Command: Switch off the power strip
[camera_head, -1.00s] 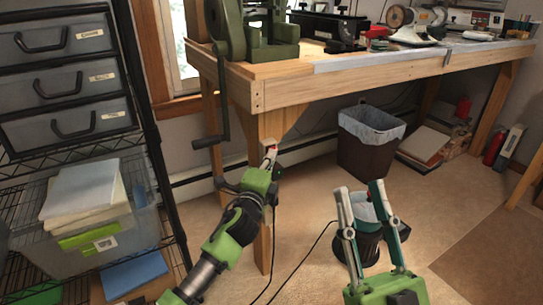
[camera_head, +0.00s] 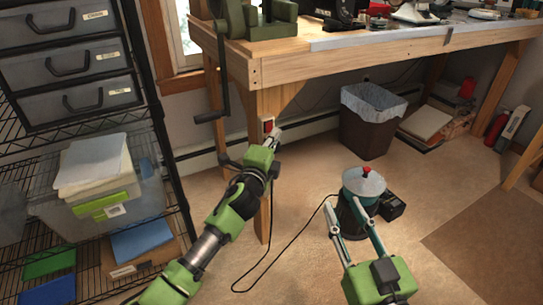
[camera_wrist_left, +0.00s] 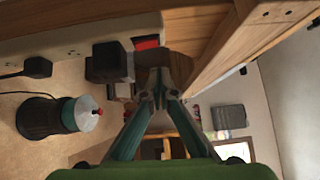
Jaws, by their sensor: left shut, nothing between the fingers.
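The power strip is mounted on the workbench leg, with its red switch (camera_head: 267,125) at the upper end. In the left wrist view the pale strip (camera_wrist_left: 75,52) runs along the upper left with black plugs in it, and its red switch (camera_wrist_left: 147,42) shows just above my fingertips. My left gripper (camera_head: 274,139) is shut and empty, its tips close beneath the switch; in the left wrist view (camera_wrist_left: 160,84) the tips meet. I cannot tell whether they touch the strip. My right gripper (camera_head: 341,203) is open, low, in front of the pot on the floor.
A dark pot with a pale lid and red knob (camera_head: 364,184) stands on the floor, its black cord (camera_head: 287,272) looping toward the leg. A lined bin (camera_head: 367,133) stands under the workbench (camera_head: 370,62). A wire shelf with drawers (camera_head: 70,55) fills the left.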

